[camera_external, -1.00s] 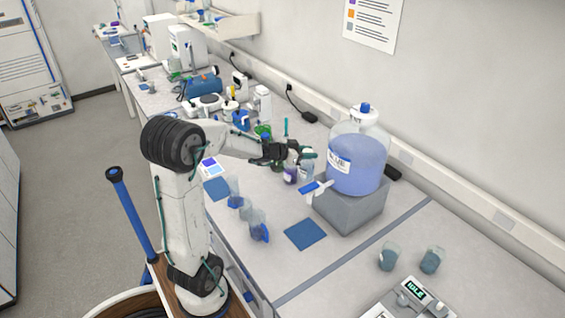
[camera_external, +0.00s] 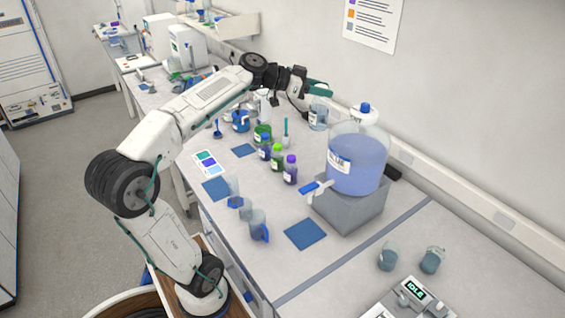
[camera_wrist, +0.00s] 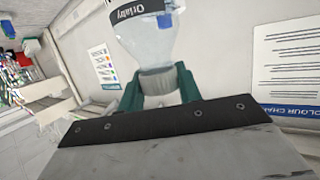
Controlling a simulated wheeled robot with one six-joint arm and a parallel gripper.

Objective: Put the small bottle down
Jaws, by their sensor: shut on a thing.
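My gripper (camera_external: 316,90) is raised above the bench, at the far end of my outstretched arm. Its teal fingers (camera_wrist: 158,90) are shut on a clear small bottle (camera_external: 318,118), which hangs below the gripper in the external view. In the wrist view the small bottle (camera_wrist: 150,45) has a dark label band with partly readable lettering. The fingers hold it around its narrow end; that end is partly hidden. The bottle is in the air, apart from the bench (camera_external: 330,270).
Bottles with blue (camera_external: 264,150), green (camera_external: 277,157) and purple (camera_external: 290,170) caps stand in a row. A large blue-filled carboy (camera_external: 357,165) stands on a grey block to the right. Blue mats (camera_external: 305,234) lie on the bench. Beakers (camera_external: 258,224) stand near its front edge.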

